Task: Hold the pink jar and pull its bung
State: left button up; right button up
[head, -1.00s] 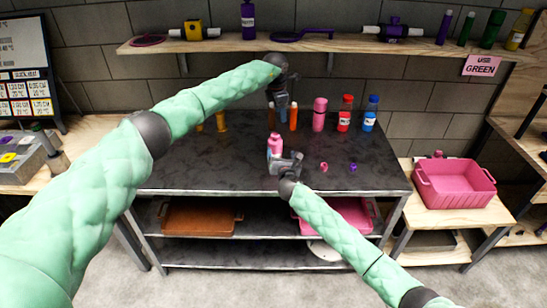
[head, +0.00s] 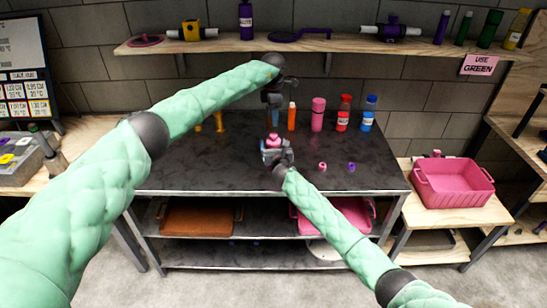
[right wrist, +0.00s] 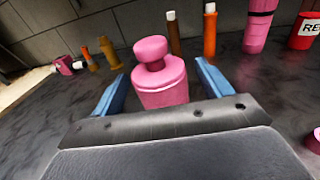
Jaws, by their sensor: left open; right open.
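The pink jar (head: 273,141) stands upright on the dark table top. In the right wrist view, its pink bung (right wrist: 154,50) with a round knob sits in the top of the jar body (right wrist: 163,83). My right gripper (head: 275,153) is open, low at the jar, and hides its lower part in the head view. In the right wrist view, its blue fingers (right wrist: 160,88) stand on either side of the jar, with gaps visible. My left gripper (head: 273,108) is open and empty, pointing down above and behind the jar; its fingertips are hard to make out.
Behind stand an orange tube (head: 292,117), a pink bottle (head: 318,115), a red bottle (head: 343,113) and a blue bottle (head: 368,114). A pink crate (head: 455,185) stands on the side bench.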

aim_at(274, 134)
jog(key=shift+w+a, duration=0.1)
jog(key=shift+w, duration=0.4)
jog(key=c, duration=1.5)
jog(key=shift+o, duration=0.2)
pick_arm(q)
notch_tip(274, 134, down, 8)
jog(key=shift+d, duration=0.15)
grip_shut()
jog(key=shift+r, duration=0.25)
